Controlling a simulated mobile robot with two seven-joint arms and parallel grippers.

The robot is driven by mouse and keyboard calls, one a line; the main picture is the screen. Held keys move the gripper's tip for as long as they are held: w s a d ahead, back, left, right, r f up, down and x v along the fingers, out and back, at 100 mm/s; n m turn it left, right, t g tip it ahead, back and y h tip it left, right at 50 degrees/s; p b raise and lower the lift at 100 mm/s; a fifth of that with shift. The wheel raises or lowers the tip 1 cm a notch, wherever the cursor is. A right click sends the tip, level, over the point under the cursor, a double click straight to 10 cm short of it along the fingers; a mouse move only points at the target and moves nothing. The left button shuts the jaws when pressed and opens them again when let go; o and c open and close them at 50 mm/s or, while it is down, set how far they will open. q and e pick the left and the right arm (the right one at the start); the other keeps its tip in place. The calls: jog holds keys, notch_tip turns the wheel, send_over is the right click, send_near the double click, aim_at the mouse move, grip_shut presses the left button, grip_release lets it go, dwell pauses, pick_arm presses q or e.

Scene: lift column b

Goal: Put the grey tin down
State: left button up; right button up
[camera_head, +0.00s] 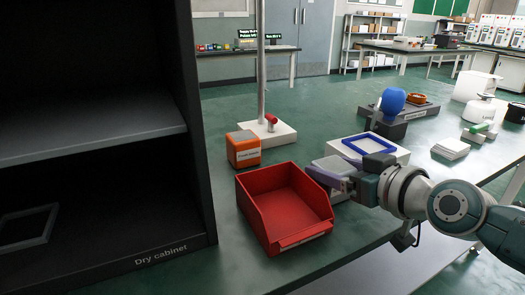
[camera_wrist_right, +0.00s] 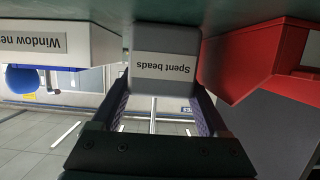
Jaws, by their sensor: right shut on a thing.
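The grey tin (camera_head: 331,164) is on the bench side between the red bin and the white box with a blue frame. In the right wrist view the tin (camera_wrist_right: 165,42) carries a "Spent beads" label and appears upside down. My right gripper (camera_head: 335,175) is shut on the tin, with a purple finger on each side; its fingers also show in the right wrist view (camera_wrist_right: 163,92). The tin is at or very close to the bench top; I cannot tell whether it touches. My left gripper is not in view.
The open red bin (camera_head: 258,207) stands close left of the tin. An orange box (camera_head: 243,150) and a white stand base (camera_head: 266,133) are behind. The white box with a blue frame (camera_head: 396,153) is behind right. The dry cabinet (camera_head: 150,240) fills the left.

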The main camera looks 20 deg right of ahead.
jog(key=o, duration=1.2)
jog(key=shift+o, duration=0.2)
